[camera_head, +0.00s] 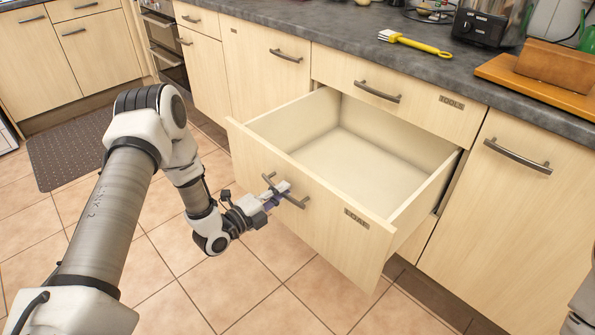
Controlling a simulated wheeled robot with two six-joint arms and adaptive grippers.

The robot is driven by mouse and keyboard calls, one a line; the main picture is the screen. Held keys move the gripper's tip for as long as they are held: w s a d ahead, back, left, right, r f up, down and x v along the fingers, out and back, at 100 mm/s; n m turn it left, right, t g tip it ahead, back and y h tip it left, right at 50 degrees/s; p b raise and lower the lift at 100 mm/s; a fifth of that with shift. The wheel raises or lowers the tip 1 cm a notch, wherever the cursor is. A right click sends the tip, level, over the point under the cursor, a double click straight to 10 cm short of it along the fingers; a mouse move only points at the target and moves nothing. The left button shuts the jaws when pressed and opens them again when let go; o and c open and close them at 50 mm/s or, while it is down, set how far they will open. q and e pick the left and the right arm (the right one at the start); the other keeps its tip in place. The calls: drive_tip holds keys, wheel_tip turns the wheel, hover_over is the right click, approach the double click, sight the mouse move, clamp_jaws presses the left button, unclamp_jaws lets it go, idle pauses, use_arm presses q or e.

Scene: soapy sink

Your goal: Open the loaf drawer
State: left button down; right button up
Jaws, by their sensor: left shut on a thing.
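The loaf drawer (318,213) is a pale wood drawer with a dark label on the right of its front. It stands pulled well out from the cabinet, and its inside (360,150) looks empty. Its dark bar handle (300,203) is on the front face. My left gripper (279,192) is shut on the handle from the left, hiding part of it. My right gripper is not in view; only a bit of white and grey shows at the lower right edge.
The tools drawer (400,97) above is shut. A grey worktop holds a yellow-handled brush (415,43), a wooden board (535,83) with a brown block (556,64), and a black appliance (482,27). Tiled floor (220,285) is clear in front. A dark mat (72,152) lies left.

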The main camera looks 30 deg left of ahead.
use_arm(q)
drive_tip(key=shift+s+a, duration=0.25)
drive_tip(key=shift+s, duration=0.45)
drive_tip(key=c, duration=1.1)
unclamp_jaws()
drive_tip(key=v, duration=1.2)
